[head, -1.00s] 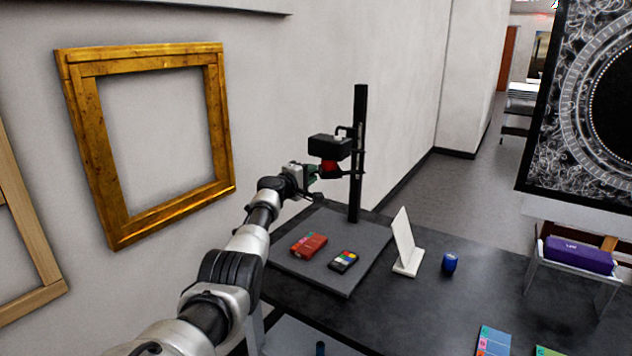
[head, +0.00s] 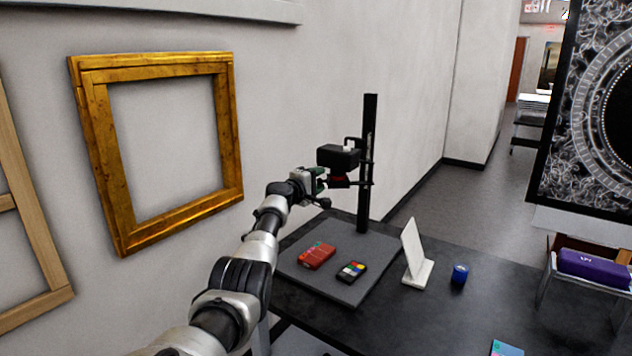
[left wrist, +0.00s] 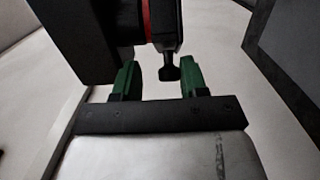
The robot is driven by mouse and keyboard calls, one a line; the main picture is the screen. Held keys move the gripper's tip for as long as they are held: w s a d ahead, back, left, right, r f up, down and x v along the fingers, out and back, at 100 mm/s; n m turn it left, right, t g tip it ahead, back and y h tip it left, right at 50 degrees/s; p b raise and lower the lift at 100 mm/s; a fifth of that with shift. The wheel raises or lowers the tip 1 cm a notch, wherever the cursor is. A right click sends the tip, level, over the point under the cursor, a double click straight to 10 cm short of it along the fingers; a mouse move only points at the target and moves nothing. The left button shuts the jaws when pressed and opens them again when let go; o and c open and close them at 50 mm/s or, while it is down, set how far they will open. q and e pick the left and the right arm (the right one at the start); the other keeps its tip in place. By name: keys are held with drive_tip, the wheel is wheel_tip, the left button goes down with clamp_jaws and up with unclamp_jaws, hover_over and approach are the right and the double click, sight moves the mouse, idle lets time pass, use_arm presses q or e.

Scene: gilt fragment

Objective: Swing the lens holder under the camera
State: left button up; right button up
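The camera (head: 339,156) is a black box on a tall black column (head: 367,150) above a grey baseboard (head: 335,284). Just below it is the dark lens holder (head: 350,184), with some red (head: 338,178) showing. In the left wrist view, a red ring (left wrist: 146,20) and a black stalk with a knob (left wrist: 168,72) show beside a large black body. My left gripper (head: 320,184) is close to the holder's left side. My right gripper is out of view.
A red box (head: 317,256) and a colour chart (head: 351,272) lie on the baseboard. A white stand (head: 415,255) and a blue cup (head: 459,275) are on the dark table to the right. A gilt frame (head: 112,165) hangs on the wall at left.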

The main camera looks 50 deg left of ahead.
use_arm(q)
drive_tip(key=shift+d+f, duration=0.2)
drive_tip(key=shift+f, duration=0.15)
drive_tip(key=shift+s, duration=0.1)
drive_tip(key=shift+s+d+p, duration=0.25)
drive_tip(key=shift+s+p, duration=0.25)
drive_tip(key=shift+p, duration=0.05)
drive_tip(key=s, duration=0.9)
drive_tip(key=shift+s+d+r, duration=0.15)
drive_tip(key=shift+s+d, duration=0.1)
drive_tip(key=shift+d, duration=0.1)
